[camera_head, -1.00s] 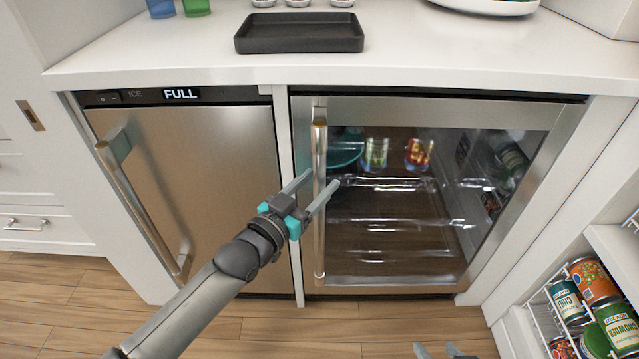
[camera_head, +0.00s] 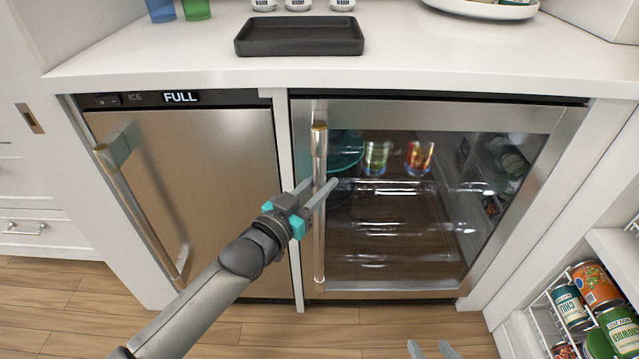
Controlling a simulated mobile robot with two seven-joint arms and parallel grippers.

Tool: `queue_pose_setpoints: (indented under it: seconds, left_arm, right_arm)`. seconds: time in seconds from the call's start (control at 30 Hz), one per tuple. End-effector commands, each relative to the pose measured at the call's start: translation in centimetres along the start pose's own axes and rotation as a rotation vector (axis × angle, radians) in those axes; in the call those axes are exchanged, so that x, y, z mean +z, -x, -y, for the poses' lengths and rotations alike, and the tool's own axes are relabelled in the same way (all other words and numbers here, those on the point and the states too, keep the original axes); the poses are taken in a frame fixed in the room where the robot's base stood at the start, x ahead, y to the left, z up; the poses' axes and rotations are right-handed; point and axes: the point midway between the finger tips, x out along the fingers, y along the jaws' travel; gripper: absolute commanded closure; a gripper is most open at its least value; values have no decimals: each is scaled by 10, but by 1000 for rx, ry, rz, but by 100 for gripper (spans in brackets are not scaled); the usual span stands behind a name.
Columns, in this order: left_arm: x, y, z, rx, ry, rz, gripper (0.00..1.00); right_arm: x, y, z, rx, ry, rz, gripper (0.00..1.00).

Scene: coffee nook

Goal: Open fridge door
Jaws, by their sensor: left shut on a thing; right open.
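The glass-front fridge door (camera_head: 545,122) with a steel frame sits under the counter on the right, and it looks closed. Its vertical steel handle (camera_head: 319,240) runs along the door's left side. My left gripper (camera_head: 320,184) reaches in from the lower left and is shut on the handle around its middle, one finger on each side. My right gripper (camera_head: 432,348) is at the bottom edge, open and empty, low in front of the fridge. Only its fingertips show.
An ice maker (camera_head: 215,150) with its own handle stands just left of the fridge. A black tray (camera_head: 300,34) lies on the counter (camera_head: 430,60) above. A shelf with several cans (camera_head: 597,285) is at lower right. The wood floor in front is clear.

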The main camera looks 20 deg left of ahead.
Motion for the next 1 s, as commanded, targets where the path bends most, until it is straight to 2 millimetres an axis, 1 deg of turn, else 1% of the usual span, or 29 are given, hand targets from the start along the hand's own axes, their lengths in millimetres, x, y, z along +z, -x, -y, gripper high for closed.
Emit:
queue_pose_setpoints:
  seconds: [0.03,0.13,0.17,1.0]
  left_arm:
    - [0,0,0,0,0,0,87]
    - [0,0,0,1,0,0,98]
    - [0,0,0,1,0,0,100]
    - [0,0,0,1,0,1,100]
  right_arm:
    - [0,0,0,0,0,0,50]
    - [0,0,0,0,0,0,50]
    - [0,0,0,0,0,1,50]
    - [0,0,0,1,0,1,50]
